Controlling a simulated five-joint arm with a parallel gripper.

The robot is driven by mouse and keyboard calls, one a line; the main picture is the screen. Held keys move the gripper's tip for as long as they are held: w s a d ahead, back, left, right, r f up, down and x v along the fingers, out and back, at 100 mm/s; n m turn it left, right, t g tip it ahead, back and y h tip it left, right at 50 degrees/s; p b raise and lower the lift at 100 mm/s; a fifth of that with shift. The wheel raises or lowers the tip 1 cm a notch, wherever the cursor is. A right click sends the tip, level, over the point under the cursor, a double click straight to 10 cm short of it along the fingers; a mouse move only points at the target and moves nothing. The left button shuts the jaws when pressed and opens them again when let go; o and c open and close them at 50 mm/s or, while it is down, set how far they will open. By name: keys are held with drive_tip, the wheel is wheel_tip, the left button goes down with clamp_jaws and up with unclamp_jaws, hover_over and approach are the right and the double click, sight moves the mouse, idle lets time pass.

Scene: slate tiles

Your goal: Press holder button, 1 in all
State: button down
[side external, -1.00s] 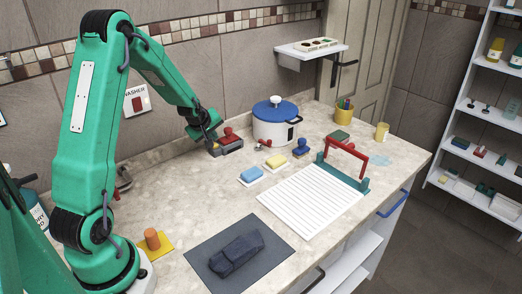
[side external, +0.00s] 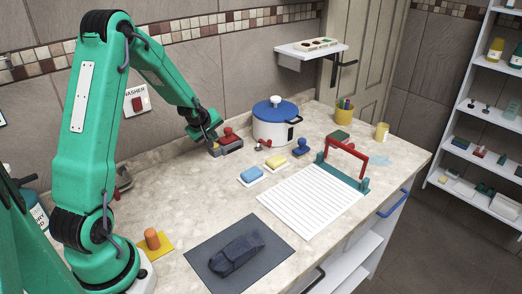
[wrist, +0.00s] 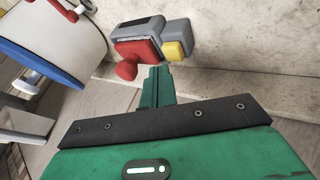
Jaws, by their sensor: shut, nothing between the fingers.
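The grey holder (side external: 232,148) sits on the counter near the wall, with a red stamp (side external: 229,133) in it. In the wrist view the holder (wrist: 179,27) carries the red stamp (wrist: 138,50) on the left and a yellow button (wrist: 174,50) on the right. My gripper (side external: 213,141) is at the holder's button end in the side view. In the wrist view my gripper (wrist: 161,71) is shut and empty, its green tips just below the yellow button in the picture. I cannot tell whether the tips touch the button.
The wall is close behind. The counter in front of the holder is clear.

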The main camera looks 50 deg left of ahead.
drive_tip(key=shift+a+f, duration=0.1)
drive_tip(key=shift+f, duration=0.85)
idle(1.4)
drive_tip(key=shift+r, duration=0.95)
drive_tip(key=shift+r, duration=2.5)
